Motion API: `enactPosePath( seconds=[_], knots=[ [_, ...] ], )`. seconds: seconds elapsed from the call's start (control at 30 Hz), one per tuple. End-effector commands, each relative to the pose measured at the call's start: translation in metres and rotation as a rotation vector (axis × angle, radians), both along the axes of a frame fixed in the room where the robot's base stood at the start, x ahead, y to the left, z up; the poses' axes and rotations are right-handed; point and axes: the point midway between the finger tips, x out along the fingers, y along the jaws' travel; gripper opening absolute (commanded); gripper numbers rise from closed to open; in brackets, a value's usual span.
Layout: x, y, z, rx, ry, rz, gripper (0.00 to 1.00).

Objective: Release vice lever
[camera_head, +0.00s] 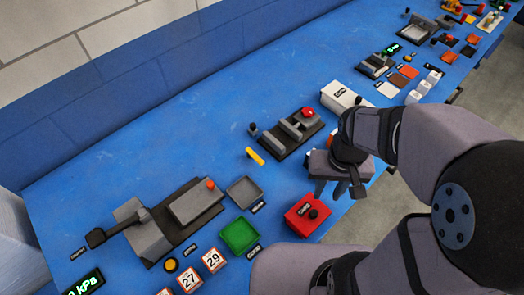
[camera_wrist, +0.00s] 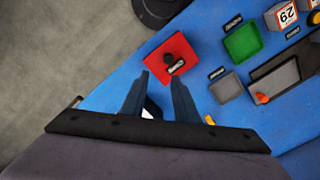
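A dark fixture with grey jaw-like blocks (camera_head: 290,132) sits mid-table in the head view and looks like the vice. It has a red knob (camera_head: 307,112) at its right end and a black-knobbed lever (camera_head: 253,128) at its left end; which one is the vice lever I cannot tell. My gripper (camera_head: 330,192) is right of and nearer than this fixture, above the table's front side. In the wrist view my gripper (camera_wrist: 158,88) has its fingers apart with nothing held. The fixture is largely hidden there behind my gripper.
A red box with a black knob (camera_head: 309,214) stands just below my gripper in the head view. A green tray (camera_head: 239,236), a grey tray (camera_head: 244,194) and a larger lever fixture (camera_head: 145,232) are to the left. A white box (camera_head: 340,97) stands behind my gripper. The back of the blue table (camera_head: 200,110) is clear.

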Motion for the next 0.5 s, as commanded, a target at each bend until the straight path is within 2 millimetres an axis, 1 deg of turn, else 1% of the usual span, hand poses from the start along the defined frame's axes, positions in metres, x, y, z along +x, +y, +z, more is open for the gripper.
enactPosePath(
  seconds=[0.03,0.1,0.27,0.3,0.5],
  knots=[
    [0.008,0.003,0.0,0.004,0.003,-0.017,0.15],
    [0.02,0.007,0.002,0.01,0.011,-0.053,0.0],
    [0.058,0.022,0.004,0.028,0.036,-0.166,0.0],
    [0.069,0.027,0.005,0.033,0.043,-0.199,0.0],
    [0.121,0.056,0.002,0.059,0.09,-0.368,0.0]
  ],
)
